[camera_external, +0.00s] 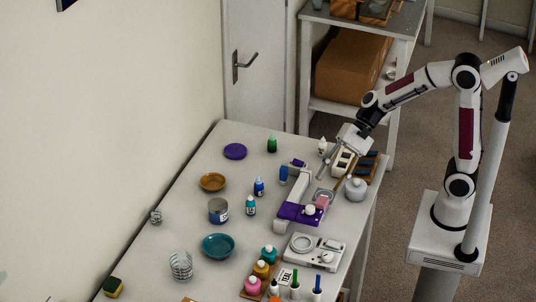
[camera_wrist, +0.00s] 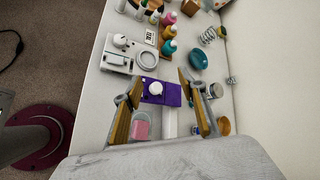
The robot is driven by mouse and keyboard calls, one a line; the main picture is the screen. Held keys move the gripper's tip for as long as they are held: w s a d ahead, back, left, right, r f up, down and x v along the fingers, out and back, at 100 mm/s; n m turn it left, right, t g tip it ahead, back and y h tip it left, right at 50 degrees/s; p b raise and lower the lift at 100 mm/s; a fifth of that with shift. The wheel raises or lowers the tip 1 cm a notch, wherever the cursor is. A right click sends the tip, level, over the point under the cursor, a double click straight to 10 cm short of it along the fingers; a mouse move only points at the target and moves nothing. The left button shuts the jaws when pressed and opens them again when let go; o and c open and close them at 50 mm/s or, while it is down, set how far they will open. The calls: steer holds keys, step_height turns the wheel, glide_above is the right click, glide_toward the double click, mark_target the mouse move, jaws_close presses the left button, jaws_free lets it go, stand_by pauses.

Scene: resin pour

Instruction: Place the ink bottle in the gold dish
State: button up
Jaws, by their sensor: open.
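The gold dish (camera_external: 212,182) is a shallow amber bowl on the left half of the table, and it looks empty. It also shows in the wrist view (camera_wrist: 224,127), partly behind the right finger. Small dropper bottles stand upright near it: a blue one (camera_external: 259,187), a teal one (camera_external: 251,206) and a green one (camera_external: 272,146). I cannot tell which is the ink bottle. My gripper (camera_wrist: 160,84) is open and empty, above the purple-and-white device (camera_wrist: 157,93), to the right of the dish in the external view.
A grey tin (camera_external: 218,211) and a teal bowl (camera_external: 218,246) stand in front of the dish. A purple disc (camera_external: 235,151) lies behind it. A white scale (camera_external: 314,252) and several pigment bottles crowd the front. A round grey jar (camera_external: 355,189) stands near the right edge.

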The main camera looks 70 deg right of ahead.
mark_target(251, 199)
steer(key=w+f+m+t, duration=0.1)
steer(key=w+m, duration=0.1)
steer(key=w, duration=0.1)
steer(key=w+f+m+y, duration=0.1)
steer(key=w+m, duration=0.1)
steer(key=w, duration=0.2)
steer(key=w+a+f+m+t, duration=0.1)
steer(key=w+f+m, duration=0.1)
steer(key=w, duration=0.1)
steer(key=shift+w+f+m+t, duration=0.1)
steer(key=shift+w+m+t, duration=0.2)
steer(key=shift+w+m, duration=0.1)
steer(key=w+d+f+m+t, duration=0.1)
steer(key=w+f+m, duration=0.1)
steer(key=w, duration=0.1)
steer(key=w+d+f+m+t, duration=0.1)
steer(key=w+f+m, duration=0.2)
steer(key=w+d+f+m+t+h, duration=0.1)
steer(key=w+f+m, duration=0.1)
steer(key=w+f, duration=0.1)
steer(key=shift+w+d+m, duration=0.1)
steer(key=shift+w+m, duration=0.1)
steer(key=shift+m, duration=0.1)
steer(key=shift+x, duration=1.25)
steer(key=shift+r, duration=0.1)
steer(key=shift+r+x, duration=0.2)
steer(key=shift+x, duration=1.1)
steer(key=shift+r+x, duration=0.15)
steer(key=shift+x, duration=1.15)
